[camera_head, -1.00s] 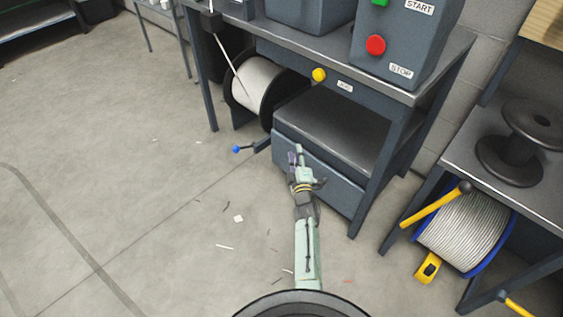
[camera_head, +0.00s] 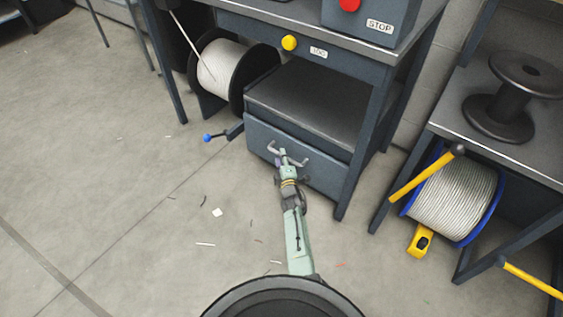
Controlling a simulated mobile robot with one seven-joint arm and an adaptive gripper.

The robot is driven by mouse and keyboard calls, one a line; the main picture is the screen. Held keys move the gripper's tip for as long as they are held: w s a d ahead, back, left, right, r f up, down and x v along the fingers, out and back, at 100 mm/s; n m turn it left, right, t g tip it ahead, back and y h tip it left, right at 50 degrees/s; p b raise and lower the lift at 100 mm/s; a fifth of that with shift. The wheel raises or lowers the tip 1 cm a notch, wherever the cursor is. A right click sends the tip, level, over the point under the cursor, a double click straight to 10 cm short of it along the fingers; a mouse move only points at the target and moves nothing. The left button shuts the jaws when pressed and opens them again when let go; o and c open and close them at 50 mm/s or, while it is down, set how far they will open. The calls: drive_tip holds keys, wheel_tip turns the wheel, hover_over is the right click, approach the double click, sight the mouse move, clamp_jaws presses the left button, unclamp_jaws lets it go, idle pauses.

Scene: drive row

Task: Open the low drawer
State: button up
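The low drawer (camera_head: 325,178) is a dark blue-grey front under the open shelf of the workbench. It looks closed, its front in line with the box above it. A pale bar handle (camera_head: 302,162) crosses the upper part of the drawer front. My gripper (camera_head: 283,156) reaches up from below, its tip in front of the handle's middle and hiding part of it. I cannot tell whether the fingers touch the handle or whether they are open or shut.
A blue-tipped crank lever (camera_head: 222,134) juts out left of the drawer. A white cable spool (camera_head: 222,75) sits behind it. A bench leg (camera_head: 358,165) stands right of the drawer. Farther right is a blue-rimmed cable reel (camera_head: 455,203). The floor in front holds only small scraps.

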drive_tip(key=shift+b+x, duration=0.55)
drive_tip(key=shift+x, duration=0.4)
drive_tip(key=shift+c, duration=0.2)
clamp_jaws()
